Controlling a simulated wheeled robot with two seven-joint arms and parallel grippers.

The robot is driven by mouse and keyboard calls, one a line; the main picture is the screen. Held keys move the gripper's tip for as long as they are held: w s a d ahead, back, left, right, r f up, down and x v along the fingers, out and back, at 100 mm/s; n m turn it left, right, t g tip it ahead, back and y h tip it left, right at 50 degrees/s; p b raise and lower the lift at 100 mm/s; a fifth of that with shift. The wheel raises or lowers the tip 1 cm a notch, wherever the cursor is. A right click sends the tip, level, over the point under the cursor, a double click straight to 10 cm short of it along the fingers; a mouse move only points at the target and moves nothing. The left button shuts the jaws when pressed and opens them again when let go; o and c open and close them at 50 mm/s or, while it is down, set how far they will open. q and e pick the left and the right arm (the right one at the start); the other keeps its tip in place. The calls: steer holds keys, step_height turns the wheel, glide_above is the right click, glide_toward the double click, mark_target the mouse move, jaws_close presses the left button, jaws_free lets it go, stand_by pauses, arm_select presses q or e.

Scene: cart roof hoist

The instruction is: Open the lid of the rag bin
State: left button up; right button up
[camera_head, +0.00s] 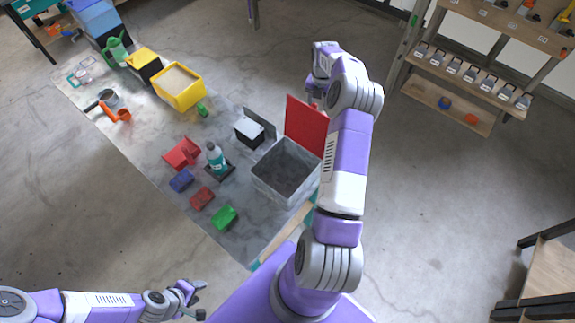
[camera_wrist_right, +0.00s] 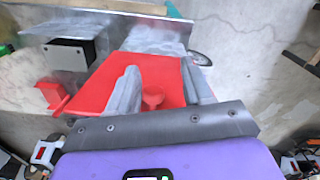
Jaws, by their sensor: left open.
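The rag bin is a grey open-topped box (camera_head: 272,188) at the near right end of the long table. Its red lid (camera_head: 304,128) stands raised at the bin's far right edge, and the bin's inside shows. The red lid (camera_wrist_right: 115,78) also fills the middle of the right wrist view, with a small red knob (camera_wrist_right: 152,97) on it. My right gripper (camera_head: 314,98) is behind the raised lid. Its fingers (camera_wrist_right: 160,88) are apart on either side of the knob, with gaps visible. My left gripper (camera_head: 194,298) is open and empty at lower left, away from the table.
A black box with a white top (camera_head: 249,132) stands beside the bin. A bottle (camera_head: 215,158), a red scoop (camera_head: 182,153), a yellow bin (camera_head: 179,87) and several coloured blocks are along the table. Shelves (camera_head: 478,75) stand at upper right.

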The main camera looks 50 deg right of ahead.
steer(key=shift+r, duration=0.1)
step_height(320, 180, up, 8)
stand_by(0.9)
stand_by(0.5)
